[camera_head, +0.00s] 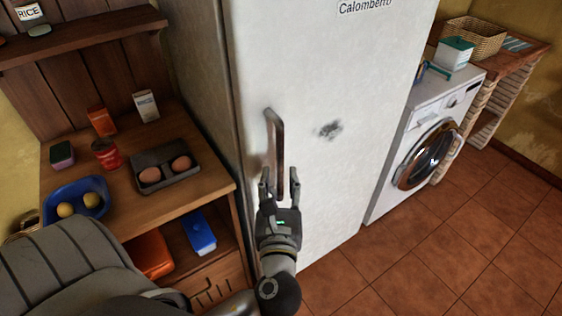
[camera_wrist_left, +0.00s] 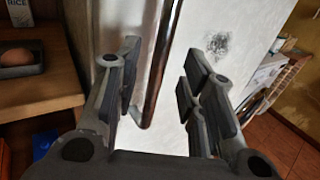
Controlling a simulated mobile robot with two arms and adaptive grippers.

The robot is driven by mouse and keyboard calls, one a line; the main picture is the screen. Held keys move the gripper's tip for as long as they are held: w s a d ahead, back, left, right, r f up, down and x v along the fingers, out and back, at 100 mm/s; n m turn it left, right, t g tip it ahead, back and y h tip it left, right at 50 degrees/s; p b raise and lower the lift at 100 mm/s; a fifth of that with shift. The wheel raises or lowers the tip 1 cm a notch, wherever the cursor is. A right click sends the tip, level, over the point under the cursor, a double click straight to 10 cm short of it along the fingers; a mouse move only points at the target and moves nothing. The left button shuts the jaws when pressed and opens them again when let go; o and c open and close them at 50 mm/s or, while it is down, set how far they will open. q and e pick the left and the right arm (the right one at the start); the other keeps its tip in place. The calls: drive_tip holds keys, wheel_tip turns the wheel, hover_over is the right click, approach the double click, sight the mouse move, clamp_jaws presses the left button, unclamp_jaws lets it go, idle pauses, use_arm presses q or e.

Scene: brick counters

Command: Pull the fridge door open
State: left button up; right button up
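The white fridge door (camera_head: 335,70) stands shut in the middle of the head view, with a dark smudge on its front. Its vertical metal handle (camera_head: 279,150) is near the door's left edge. My left gripper (camera_head: 280,180) is open at the handle's lower part, a finger on each side. In the left wrist view the handle (camera_wrist_left: 160,70) runs down between the open fingers (camera_wrist_left: 158,80), and I see gaps on both sides. Whether any finger touches it I cannot tell. My right gripper is in neither view.
A wooden shelf unit (camera_head: 130,190) stands left of the fridge, with an egg tray (camera_head: 166,164), a blue bowl (camera_head: 55,214) and small boxes. A washing machine (camera_head: 405,165) stands to the right. The tiled floor (camera_head: 430,255) in front looks clear.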

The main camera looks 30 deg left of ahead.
sight(280, 169)
use_arm(q)
drive_tip(key=x, duration=0.5)
drive_tip(key=shift+w+p, duration=0.1)
drive_tip(key=shift+p, duration=0.2)
clamp_jaws()
